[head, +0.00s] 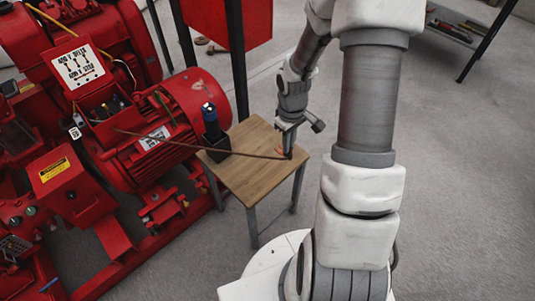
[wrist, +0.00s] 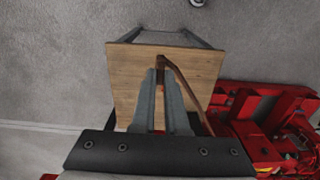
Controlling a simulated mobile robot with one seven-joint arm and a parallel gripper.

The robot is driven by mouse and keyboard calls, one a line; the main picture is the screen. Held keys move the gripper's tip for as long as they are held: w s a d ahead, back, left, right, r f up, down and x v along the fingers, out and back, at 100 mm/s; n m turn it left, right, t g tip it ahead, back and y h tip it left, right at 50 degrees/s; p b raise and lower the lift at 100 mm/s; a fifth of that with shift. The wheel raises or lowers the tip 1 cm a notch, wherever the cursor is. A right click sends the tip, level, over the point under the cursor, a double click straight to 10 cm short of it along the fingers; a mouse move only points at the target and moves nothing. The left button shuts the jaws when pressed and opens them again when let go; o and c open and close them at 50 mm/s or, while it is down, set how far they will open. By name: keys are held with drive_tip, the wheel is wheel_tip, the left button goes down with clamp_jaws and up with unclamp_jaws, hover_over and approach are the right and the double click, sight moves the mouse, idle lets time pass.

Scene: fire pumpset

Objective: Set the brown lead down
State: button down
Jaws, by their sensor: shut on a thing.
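The brown lead (head: 235,152) runs from the open terminal box on the red motor across to a small wooden-topped table (head: 248,185). My gripper (head: 288,153) points down over the right part of the tabletop, shut on the lead's end. In the wrist view, my gripper (wrist: 161,78) has its fingers close together, with the brown lead (wrist: 183,83) at their tips, bending off to the lower right. The wooden tabletop (wrist: 128,70) lies below. Whether the lead's end touches the wood, I cannot tell.
A dark holder with a blue and black tool (head: 212,130) stands on the table's left corner. The red motor (head: 195,95) is close on the left. A red cabinet (head: 235,22) on dark legs stands behind. Grey floor (head: 460,180) is free on the right.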

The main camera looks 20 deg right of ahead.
drive_tip(key=shift+s+d+f, duration=0.15)
drive_tip(key=shift+s+f, duration=0.05)
drive_tip(key=shift+f, duration=0.35)
drive_tip(key=shift+w+a+f+b, duration=0.25)
drive_tip(key=shift+w+f+b, duration=0.7)
drive_tip(key=shift+w+f, duration=0.9)
drive_tip(key=shift+w+a+f+b, duration=0.2)
drive_tip(key=shift+w+f+b, duration=0.75)
drive_tip(key=shift+w+f, duration=0.95)
drive_tip(key=shift+w+a+f+b, duration=0.25)
drive_tip(key=shift+w+f+b, duration=0.7)
drive_tip(key=shift+w+f, duration=0.9)
drive_tip(key=shift+w+r, duration=0.1)
drive_tip(key=shift+r, duration=0.05)
drive_tip(key=c, duration=0.9)
unclamp_jaws()
drive_tip(key=shift+c, duration=0.2)
